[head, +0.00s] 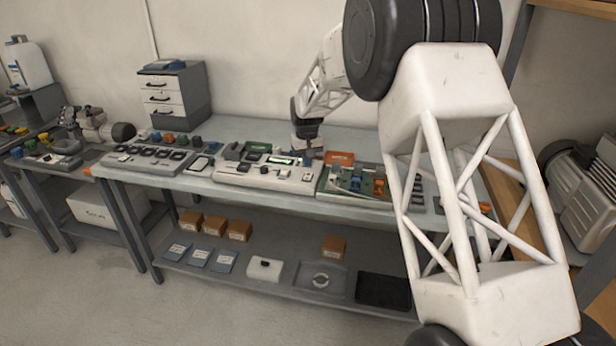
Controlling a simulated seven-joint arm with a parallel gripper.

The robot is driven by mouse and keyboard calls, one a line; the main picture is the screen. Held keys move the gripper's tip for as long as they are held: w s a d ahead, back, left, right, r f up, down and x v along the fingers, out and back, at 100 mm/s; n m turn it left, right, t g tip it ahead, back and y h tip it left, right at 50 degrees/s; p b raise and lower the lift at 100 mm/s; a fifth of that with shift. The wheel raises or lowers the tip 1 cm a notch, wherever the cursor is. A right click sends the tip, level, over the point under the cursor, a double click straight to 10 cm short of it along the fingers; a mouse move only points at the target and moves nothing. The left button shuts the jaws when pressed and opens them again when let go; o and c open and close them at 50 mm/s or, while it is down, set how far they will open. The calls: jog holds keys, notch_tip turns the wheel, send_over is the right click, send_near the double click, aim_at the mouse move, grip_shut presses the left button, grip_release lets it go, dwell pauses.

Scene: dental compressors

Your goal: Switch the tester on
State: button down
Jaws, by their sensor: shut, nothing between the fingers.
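A pale device with a green circuit board and a small lit display, which looks like the tester (240,178), lies on the middle of the grey workbench (230,125). Its switch is too small to make out. My gripper (308,155) points down at the right rear end of this device, near the display. Its fingertips look shut and small here. I cannot tell whether they touch the device. My arm hides part of the bench's right side.
A board with green and orange parts (352,182) lies right of the device. A tray of dark slots (150,158) lies left. A grey drawer cabinet (172,95) stands at the back left. Small boxes (214,225) sit on the lower shelf. The rear bench strip left of my gripper is mostly clear.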

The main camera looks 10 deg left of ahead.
jog(key=shift+r, duration=0.95)
jog(key=shift+s+d+r, duration=0.15)
jog(key=shift+d+r, duration=0.15)
jog(key=shift+d, duration=0.05)
jog(key=s+d+r+m+t, duration=0.1)
jog(key=s+d+r+m, duration=0.1)
jog(key=s+d+r, duration=0.8)
jog(key=s+d+r+m, duration=0.1)
jog(key=s+d+r, duration=0.6)
jog(key=s+d, duration=0.65)
jog(key=s+d+f+m, duration=0.1)
jog(key=s+d, duration=0.4)
jog(key=s, duration=0.5)
jog(key=s+d+f+m+t, duration=0.1)
jog(key=s+d, duration=0.5)
jog(key=s, duration=0.5)
jog(key=s+d+f+m, duration=0.1)
jog(key=s+d, duration=0.5)
jog(key=s, duration=0.5)
jog(key=shift+f+t, duration=0.15)
jog(key=shift+t, duration=0.15)
